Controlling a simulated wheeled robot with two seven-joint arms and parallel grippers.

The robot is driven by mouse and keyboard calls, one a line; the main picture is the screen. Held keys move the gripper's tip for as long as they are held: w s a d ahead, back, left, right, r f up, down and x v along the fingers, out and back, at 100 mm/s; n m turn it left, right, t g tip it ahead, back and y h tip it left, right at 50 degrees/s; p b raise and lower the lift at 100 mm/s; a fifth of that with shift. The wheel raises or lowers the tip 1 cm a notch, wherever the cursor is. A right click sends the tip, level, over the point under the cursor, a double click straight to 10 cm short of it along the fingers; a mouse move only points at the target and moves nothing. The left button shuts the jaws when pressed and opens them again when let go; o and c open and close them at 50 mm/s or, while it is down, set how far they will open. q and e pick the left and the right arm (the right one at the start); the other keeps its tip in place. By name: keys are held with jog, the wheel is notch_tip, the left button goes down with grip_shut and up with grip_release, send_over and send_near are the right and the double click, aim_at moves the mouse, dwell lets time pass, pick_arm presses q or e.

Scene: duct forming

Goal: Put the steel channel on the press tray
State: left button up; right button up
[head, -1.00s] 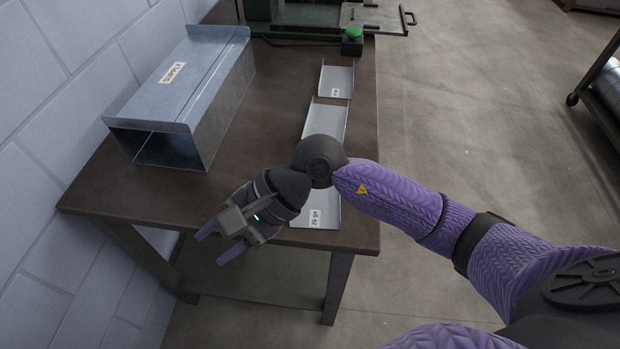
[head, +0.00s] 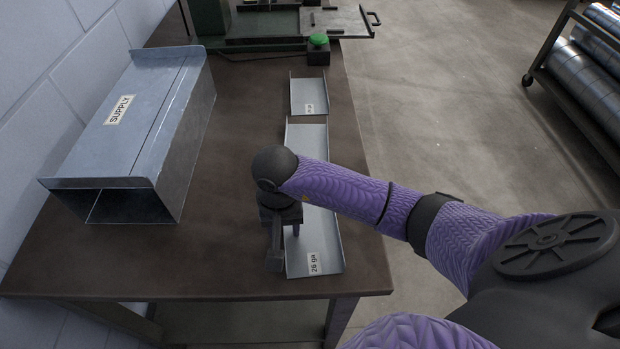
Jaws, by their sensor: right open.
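A grey steel channel (head: 320,245) marked "26 ga" lies near the table's front edge, its floor up between low side flanges. My right arm crosses in front of its farther part, so I cannot tell whether it joins the channel piece (head: 307,138) showing beyond the arm. A shorter channel (head: 309,93) with a small label lies farther back. My right gripper (head: 284,245) points down, open, at the left flange of the near channel; contact is unclear. The press tray (head: 338,21) is a flat grey plate with a handle at the far end. My left gripper is out of view.
A big sheet-metal duct (head: 165,100) marked "SUPPLY" stands on the table (head: 225,225) at left, by the block wall. A green button (head: 318,40) on a dark box sits before the press (head: 265,25). A rack of metal rolls (head: 585,70) stands at right.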

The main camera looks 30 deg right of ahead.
grip_shut()
dwell(1.4)
